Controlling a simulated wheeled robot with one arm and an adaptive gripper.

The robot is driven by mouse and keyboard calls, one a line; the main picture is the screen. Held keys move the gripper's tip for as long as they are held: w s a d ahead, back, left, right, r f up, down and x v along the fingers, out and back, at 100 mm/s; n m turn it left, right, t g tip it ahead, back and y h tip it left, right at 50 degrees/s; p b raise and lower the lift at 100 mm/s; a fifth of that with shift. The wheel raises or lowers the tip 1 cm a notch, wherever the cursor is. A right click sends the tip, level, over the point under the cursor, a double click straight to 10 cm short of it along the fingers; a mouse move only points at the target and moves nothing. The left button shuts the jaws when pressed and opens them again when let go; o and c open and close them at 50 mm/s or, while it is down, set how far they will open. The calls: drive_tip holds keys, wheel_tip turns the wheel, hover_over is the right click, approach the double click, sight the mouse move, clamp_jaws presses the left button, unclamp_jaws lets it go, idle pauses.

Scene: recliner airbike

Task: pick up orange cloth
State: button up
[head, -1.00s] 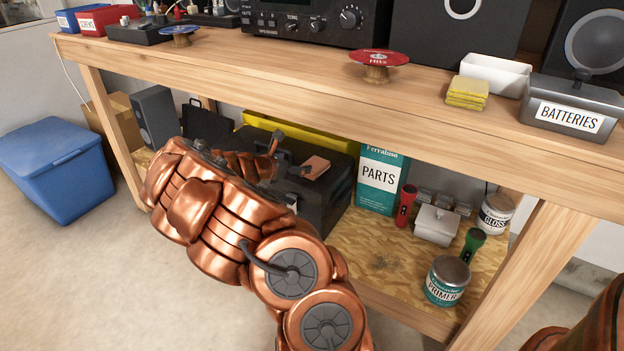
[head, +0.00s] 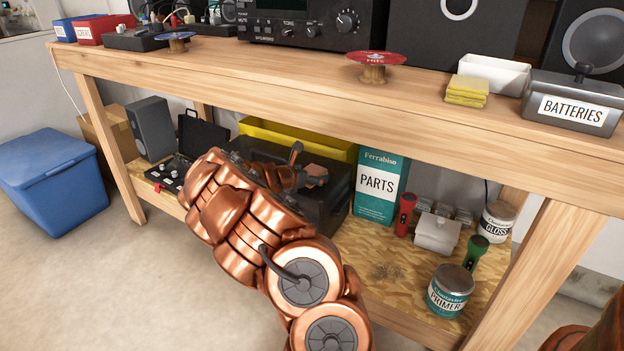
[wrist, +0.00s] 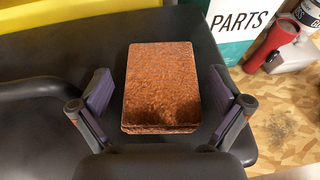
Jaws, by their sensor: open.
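The orange cloth (wrist: 161,87) is a folded, thick rectangular stack, brownish orange. It lies flat on a black case (wrist: 190,164) on the lower shelf. In the wrist view my open gripper (wrist: 160,108) has one dark finger with a purple pad on each side of the cloth, with a gap on both sides. In the head view the cloth (head: 323,172) is only partly visible behind my gripper (head: 310,176). I cannot tell how far the fingertips are above the case.
The workbench top (head: 300,75) overhangs the shelf. A yellow tray (head: 300,140) lies behind the case. A teal PARTS box (head: 380,188), a red flashlight (head: 405,213) and a primer can (head: 450,291) stand to the right. A blue bin (head: 52,182) is on the floor at left.

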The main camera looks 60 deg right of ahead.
drive_tip(key=shift+d, duration=0.2)
drive_tip(key=shift+c, duration=0.2)
drive_tip(key=c, duration=1)
